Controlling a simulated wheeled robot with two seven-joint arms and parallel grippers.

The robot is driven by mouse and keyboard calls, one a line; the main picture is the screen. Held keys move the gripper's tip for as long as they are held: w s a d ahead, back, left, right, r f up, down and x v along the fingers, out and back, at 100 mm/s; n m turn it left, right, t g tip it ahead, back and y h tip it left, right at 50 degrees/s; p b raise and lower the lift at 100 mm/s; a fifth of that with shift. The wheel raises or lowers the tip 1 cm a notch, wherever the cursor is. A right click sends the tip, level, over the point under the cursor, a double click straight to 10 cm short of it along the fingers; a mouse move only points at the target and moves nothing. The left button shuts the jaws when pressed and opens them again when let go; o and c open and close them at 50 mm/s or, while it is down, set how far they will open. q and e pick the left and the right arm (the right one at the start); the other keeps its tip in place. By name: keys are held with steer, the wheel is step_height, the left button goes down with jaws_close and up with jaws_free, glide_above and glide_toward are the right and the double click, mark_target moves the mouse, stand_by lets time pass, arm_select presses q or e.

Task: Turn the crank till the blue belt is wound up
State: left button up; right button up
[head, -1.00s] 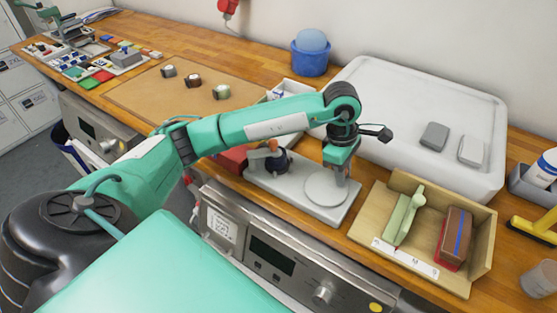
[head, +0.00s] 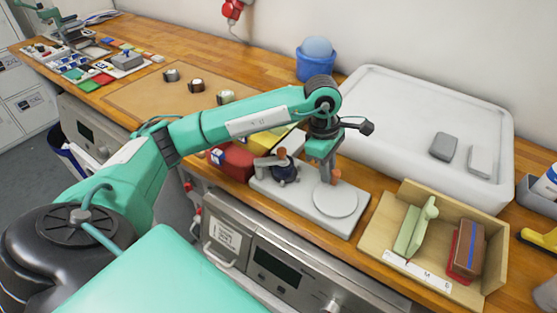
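A winder with a grey base plate (head: 300,207) stands at the front of the bench. At its left end are a dark blue reel (head: 285,171) and a grey crank arm (head: 268,161) with an orange part. A pale round disc (head: 335,201) lies at its right end. No loose length of blue belt can be made out. My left gripper (head: 326,178) points down over the plate, right of the reel and behind the disc. A small orange piece (head: 336,175) shows beside its fingertips. Its finger gap is too small to judge. My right gripper is out of view.
A wooden tray (head: 380,238) with a green piece and a brown block stands to the right. A large white bin lid (head: 400,115) lies behind. A red box (head: 232,160) adjoins the plate's left end. Several small rolls sit on a brown mat (head: 150,103).

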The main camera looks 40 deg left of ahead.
arm_select(q)
steer(key=o, duration=0.4)
step_height(320, 180, down, 2)
steer(key=shift+s+f, duration=0.15)
steer(key=shift+f, duration=0.05)
steer(key=shift+c, duration=0.2)
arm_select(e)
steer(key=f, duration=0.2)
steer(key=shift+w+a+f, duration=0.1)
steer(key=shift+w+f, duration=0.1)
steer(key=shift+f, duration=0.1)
arm_select(q)
steer(key=r+p, duration=0.1)
steer(key=r, duration=0.1)
steer(key=d+r+p, duration=0.1)
steer(key=r, duration=0.2)
steer(key=d+r+p, duration=0.1)
steer(key=r, duration=0.2)
steer(key=shift+w+d+r+p, duration=0.1)
steer(key=shift+w+d+p, duration=0.05)
steer(key=shift+w+p, duration=0.2)
steer(key=shift+r, duration=0.2)
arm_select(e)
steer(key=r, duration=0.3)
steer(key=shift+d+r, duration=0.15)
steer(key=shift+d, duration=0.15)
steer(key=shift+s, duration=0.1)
